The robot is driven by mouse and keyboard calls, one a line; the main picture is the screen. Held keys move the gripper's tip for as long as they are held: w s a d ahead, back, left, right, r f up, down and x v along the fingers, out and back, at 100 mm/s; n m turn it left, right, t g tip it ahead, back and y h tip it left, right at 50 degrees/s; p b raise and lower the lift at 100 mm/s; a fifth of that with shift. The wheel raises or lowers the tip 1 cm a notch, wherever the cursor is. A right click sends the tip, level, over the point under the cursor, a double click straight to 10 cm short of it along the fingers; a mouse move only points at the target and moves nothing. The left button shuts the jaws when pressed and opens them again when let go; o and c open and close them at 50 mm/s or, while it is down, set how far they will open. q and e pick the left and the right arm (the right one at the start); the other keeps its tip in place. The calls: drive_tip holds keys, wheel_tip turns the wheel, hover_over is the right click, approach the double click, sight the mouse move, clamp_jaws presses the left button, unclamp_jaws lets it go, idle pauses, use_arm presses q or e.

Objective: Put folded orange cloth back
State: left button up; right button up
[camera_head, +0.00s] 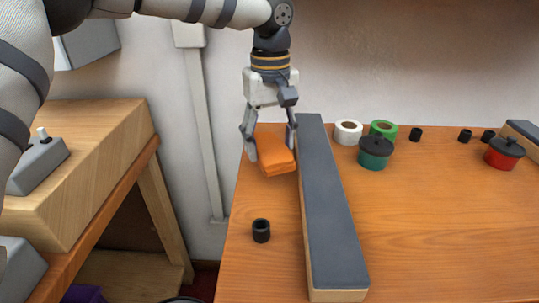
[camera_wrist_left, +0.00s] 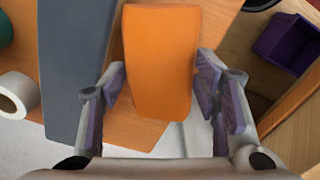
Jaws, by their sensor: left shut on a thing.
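The folded orange cloth (camera_head: 277,162) is at the left end of the orange-brown bench, left of the long grey-topped bar. My left gripper (camera_head: 270,146) comes down from above and is shut on the cloth, with one finger on each side of it. In the left wrist view the cloth (camera_wrist_left: 160,62) fills the space between the two fingers (camera_wrist_left: 160,92). I cannot tell whether the cloth rests on the bench or hangs just above it. My right gripper is not in view.
The grey-topped bar (camera_head: 331,210) runs front to back close right of the cloth. A black cup (camera_head: 261,231) stands in front. White (camera_head: 348,132) and green (camera_head: 383,128) rolls, a teal pot (camera_head: 375,153) and a red pot (camera_head: 503,154) stand right. The bench's front right is clear.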

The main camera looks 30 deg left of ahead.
sight(269, 144)
use_arm(q)
drive_tip(key=f, duration=0.4)
drive_tip(key=shift+w+a, duration=0.3)
drive_tip(key=shift+a, duration=0.05)
drive_tip(key=shift+f, duration=0.15)
drive_tip(key=o, duration=1)
wheel_tip(269, 144, up, 12)
drive_tip(key=shift+r, duration=0.15)
